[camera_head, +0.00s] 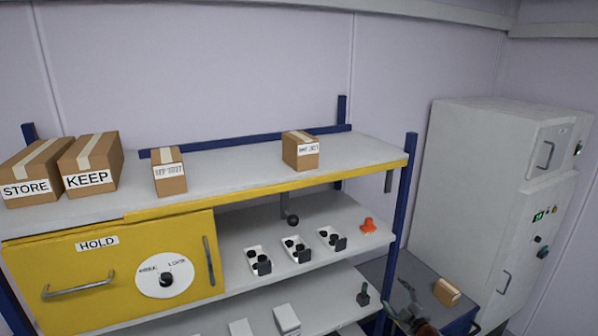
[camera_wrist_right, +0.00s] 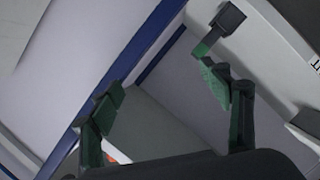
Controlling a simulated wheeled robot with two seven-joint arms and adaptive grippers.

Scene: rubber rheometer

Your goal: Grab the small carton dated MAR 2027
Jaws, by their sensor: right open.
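Two small cartons stand on the top shelf (camera_head: 230,162). The right one (camera_head: 297,155) has a white date label that looks like MAY or MAR 2027, too small to read surely. The left one (camera_head: 169,180) has a label that I cannot read clearly. A third small carton (camera_head: 447,292) lies at the lower right on a blue-edged surface, with no readable date. My right gripper (camera_head: 408,306) is low at the bottom right, left of that carton and apart from it. In the right wrist view, its green-padded fingers (camera_wrist_right: 168,92) are spread and empty. My left gripper is out of view.
STORE (camera_head: 25,188) and KEEP (camera_head: 88,181) boxes stand at the top shelf's left. Below is a yellow HOLD cabinet (camera_head: 110,250). White trays (camera_head: 297,249) and an orange piece (camera_head: 368,226) occupy the middle shelf. A blue post (camera_head: 402,215) and grey machine (camera_head: 490,190) flank the right side.

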